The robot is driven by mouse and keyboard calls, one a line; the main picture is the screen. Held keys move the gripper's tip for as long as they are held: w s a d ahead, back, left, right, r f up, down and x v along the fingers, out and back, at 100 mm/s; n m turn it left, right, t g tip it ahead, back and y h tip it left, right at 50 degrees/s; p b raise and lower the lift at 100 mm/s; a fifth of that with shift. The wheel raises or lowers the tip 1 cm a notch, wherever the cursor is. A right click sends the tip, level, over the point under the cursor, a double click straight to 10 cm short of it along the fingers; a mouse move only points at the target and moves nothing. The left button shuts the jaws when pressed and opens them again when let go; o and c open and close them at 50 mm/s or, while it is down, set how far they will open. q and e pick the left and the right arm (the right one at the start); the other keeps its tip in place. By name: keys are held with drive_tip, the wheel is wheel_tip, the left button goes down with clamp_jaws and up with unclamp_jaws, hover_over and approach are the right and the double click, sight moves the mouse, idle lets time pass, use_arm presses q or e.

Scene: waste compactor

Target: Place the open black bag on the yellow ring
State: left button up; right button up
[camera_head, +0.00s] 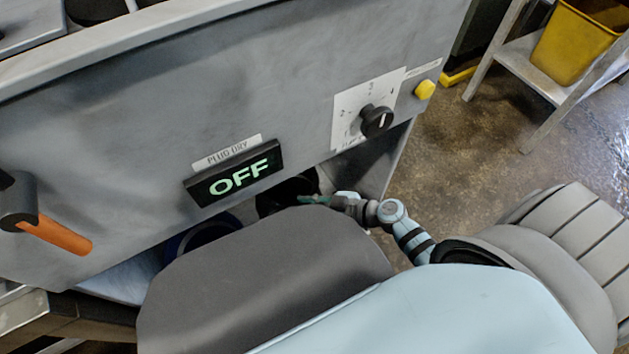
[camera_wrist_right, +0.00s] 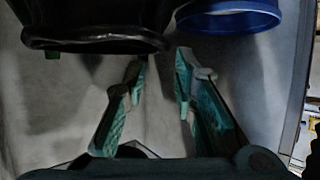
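A black, open-mouthed thing that looks like the black bag (camera_head: 287,190) is partly visible under the machine's front panel. In the right wrist view, its thick dark rim (camera_wrist_right: 95,42) fills the upper left. My right gripper (camera_head: 312,200) reaches in from the right, beside the bag in the head view. In the right wrist view, its two green fingers (camera_wrist_right: 161,65) are apart with nothing between them, below and right of the bag's rim. I see no yellow ring; a blue ring (camera_wrist_right: 230,17) is at the top right there. My left gripper is not in view.
The machine's grey panel (camera_head: 120,130) overhangs the space, with an "OFF" display (camera_head: 235,176), a black knob (camera_head: 376,121), a yellow button (camera_head: 425,89) and an orange handle (camera_head: 58,235). A yellow bin (camera_head: 575,45) stands on a rack at the upper right. Floor at right is open.

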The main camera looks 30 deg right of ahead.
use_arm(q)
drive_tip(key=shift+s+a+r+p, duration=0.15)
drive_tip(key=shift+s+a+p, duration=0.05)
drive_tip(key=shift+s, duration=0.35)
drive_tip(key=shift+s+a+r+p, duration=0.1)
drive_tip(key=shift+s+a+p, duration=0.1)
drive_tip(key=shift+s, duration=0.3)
use_arm(e)
drive_tip(key=v, duration=0.3)
drive_tip(key=shift+s+d+r, duration=0.1)
drive_tip(key=s+d+f+m+g+h, duration=0.1)
drive_tip(key=s+d+f+m+h, duration=0.4)
drive_tip(key=f, duration=0.4)
drive_tip(key=s+d+f+m+h, duration=0.3)
drive_tip(key=s+d+f+h, duration=0.15)
drive_tip(key=d+f, duration=0.3)
drive_tip(key=s+a+f+g, duration=0.1)
drive_tip(key=s+f+g, duration=0.2)
drive_tip(key=s, duration=0.4)
drive_tip(key=s+f+g, duration=0.3)
drive_tip(key=s+f, duration=0.2)
drive_tip(key=s, duration=0.3)
drive_tip(key=shift+s+a+m+h, duration=0.3)
drive_tip(key=shift+a+h, duration=0.05)
